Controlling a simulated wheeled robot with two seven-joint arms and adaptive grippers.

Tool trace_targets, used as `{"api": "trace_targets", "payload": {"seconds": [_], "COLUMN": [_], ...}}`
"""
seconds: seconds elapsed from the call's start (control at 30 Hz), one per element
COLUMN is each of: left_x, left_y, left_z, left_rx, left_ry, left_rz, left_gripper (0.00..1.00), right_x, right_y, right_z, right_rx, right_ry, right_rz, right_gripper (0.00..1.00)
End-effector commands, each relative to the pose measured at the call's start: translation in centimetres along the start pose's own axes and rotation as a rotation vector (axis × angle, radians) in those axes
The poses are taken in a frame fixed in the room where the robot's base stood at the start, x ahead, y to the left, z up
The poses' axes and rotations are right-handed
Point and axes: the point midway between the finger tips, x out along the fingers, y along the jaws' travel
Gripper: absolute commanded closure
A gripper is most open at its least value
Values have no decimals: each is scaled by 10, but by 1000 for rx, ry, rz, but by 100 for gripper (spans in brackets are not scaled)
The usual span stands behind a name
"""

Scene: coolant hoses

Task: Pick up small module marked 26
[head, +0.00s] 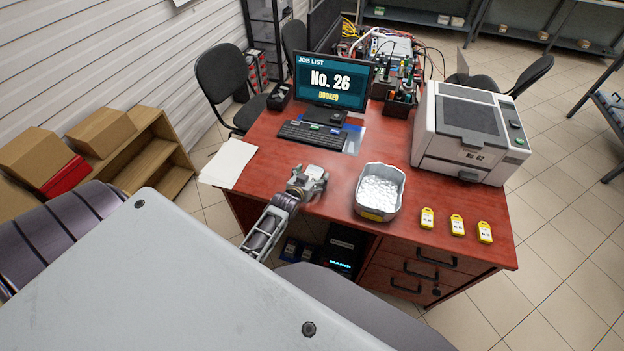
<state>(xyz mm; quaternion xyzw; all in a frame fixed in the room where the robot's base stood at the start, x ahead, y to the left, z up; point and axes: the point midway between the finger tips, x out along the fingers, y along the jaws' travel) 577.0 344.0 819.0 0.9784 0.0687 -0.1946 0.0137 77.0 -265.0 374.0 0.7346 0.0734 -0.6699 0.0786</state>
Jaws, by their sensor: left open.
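Three small yellow modules lie in a row near the front right edge of the red-brown desk: a left one (427,218), a middle one (457,225) and a right one (485,232). Their markings are too small to read, so I cannot tell which is 26. My left gripper (316,178) is open over the front middle of the desk, well to the left of the modules. I see nothing between its fingers. My right gripper is not in view.
A grey bin (361,204) with a bright crinkled inside stands between my left gripper and the modules. A printer-like machine (470,132) stands behind the modules. A keyboard (312,134) and paper (229,162) lie left.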

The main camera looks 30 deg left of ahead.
Motion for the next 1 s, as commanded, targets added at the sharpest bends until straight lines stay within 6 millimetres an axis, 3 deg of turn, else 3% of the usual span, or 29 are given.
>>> {"api": "trace_targets", "payload": {"seconds": [0.13,0.57,1.0], "left_x": [0,0,-2], "left_y": [0,0,0], "left_z": [0,0,-7], "left_rx": [0,0,0], "left_ry": [0,0,4], "left_rz": [0,0,0], "left_gripper": [17,71,72], "right_x": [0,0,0], "right_y": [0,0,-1], "right_z": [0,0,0], "right_rx": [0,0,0], "right_ry": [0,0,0], "right_rz": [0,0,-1], "right_gripper": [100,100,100]}}
